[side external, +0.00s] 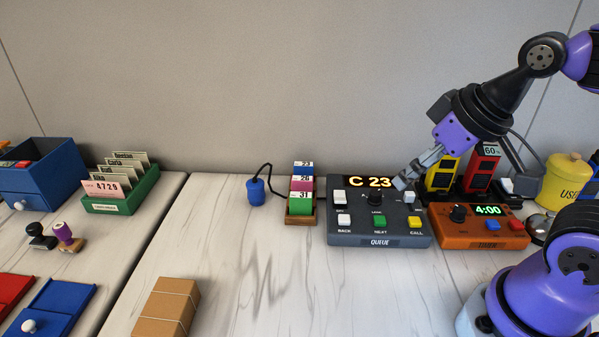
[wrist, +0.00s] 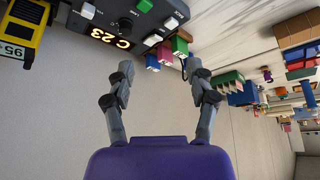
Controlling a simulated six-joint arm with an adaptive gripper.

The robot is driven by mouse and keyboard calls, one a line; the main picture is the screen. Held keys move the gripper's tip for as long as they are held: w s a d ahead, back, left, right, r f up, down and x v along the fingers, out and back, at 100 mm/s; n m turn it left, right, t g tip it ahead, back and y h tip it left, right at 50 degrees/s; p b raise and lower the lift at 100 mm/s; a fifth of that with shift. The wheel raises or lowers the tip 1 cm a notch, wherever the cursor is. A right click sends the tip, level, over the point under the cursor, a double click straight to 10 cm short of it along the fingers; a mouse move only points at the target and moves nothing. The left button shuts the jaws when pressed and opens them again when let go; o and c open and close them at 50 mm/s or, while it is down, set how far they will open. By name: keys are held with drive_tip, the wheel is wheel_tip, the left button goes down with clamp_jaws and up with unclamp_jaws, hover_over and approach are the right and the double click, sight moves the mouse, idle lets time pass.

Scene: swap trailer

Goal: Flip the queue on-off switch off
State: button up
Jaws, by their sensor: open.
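The queue box (side external: 379,241) is a dark grey console with a lit display (side external: 371,183) reading C 23. A white switch (side external: 340,197) sits at its upper left and a pale switch (side external: 410,197) at its upper right; I cannot read which is on-off. A black knob (side external: 376,198) is between them. My gripper (side external: 402,184) is open and empty, just above the box's upper right edge, close to the right switch; contact cannot be told. In the wrist view, the open fingers (wrist: 160,68) have the queue box (wrist: 150,38) beyond them at the top.
An orange timer (side external: 476,244) reading 4:00 stands close on the right, with a yellow device (side external: 441,172) and a red device (side external: 481,168) behind. A card rack (side external: 300,214) and blue plug (side external: 256,192) are to the left. The table in front is clear.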

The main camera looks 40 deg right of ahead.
drive_tip(key=c, duration=0.6)
drive_tip(key=shift+w+d+r, duration=0.1)
drive_tip(key=shift+w+r, duration=0.05)
drive_tip(key=shift+w, duration=0.15)
clamp_jaws()
drive_tip(key=w+a+m+g+h, duration=0.1)
drive_tip(key=w+m+g+h, duration=0.1)
drive_tip(key=w+m, duration=0.7)
drive_tip(key=shift+w+a+r+h, duration=0.2)
drive_tip(key=shift+w+r+h, duration=0.1)
drive_tip(key=shift+w+h, duration=0.6)
